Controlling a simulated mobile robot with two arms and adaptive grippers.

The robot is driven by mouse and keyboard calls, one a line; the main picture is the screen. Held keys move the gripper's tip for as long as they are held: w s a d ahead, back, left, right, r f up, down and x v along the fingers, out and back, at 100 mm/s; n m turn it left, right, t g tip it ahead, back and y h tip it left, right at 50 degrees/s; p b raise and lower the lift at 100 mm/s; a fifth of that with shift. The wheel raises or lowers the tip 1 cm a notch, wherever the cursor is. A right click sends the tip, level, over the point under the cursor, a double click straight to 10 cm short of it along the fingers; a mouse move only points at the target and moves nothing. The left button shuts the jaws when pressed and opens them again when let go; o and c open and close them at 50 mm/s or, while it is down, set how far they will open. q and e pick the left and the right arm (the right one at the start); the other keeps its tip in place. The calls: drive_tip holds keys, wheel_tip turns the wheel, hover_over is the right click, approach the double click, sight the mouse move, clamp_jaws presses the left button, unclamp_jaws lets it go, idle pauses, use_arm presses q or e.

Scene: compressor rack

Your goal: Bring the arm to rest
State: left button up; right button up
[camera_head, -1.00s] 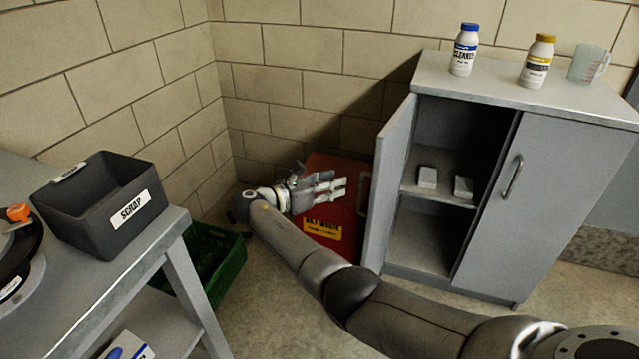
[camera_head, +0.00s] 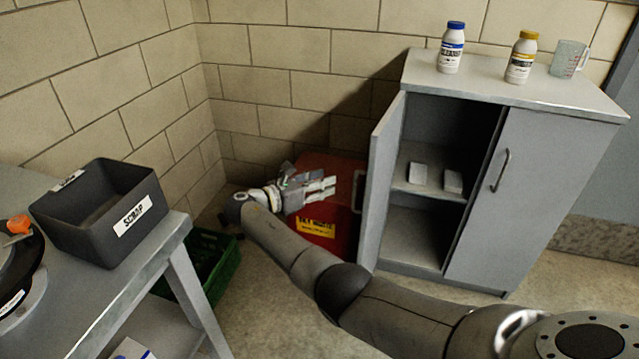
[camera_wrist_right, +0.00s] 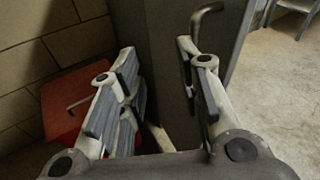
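My right arm reaches from the lower right across the head view. Its right gripper (camera_head: 326,188) is in front of the red bin (camera_head: 322,238), to the left of the grey cabinet's open door (camera_head: 384,185). In the right wrist view the two fingers of the gripper (camera_wrist_right: 165,90) stand apart with nothing held between them. The door (camera_wrist_right: 172,50) shows behind the fingers, and the red bin (camera_wrist_right: 65,105) is at the left. I cannot tell whether the gripper touches the door. My left gripper is not in view.
The cabinet (camera_head: 545,190) has two white boxes inside and two bottles and a measuring jug (camera_head: 569,59) on top. A scrap bin (camera_head: 105,215) stands on the bench at left. A green crate (camera_head: 212,262) is on the floor beside the bench. Brick walls close the corner.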

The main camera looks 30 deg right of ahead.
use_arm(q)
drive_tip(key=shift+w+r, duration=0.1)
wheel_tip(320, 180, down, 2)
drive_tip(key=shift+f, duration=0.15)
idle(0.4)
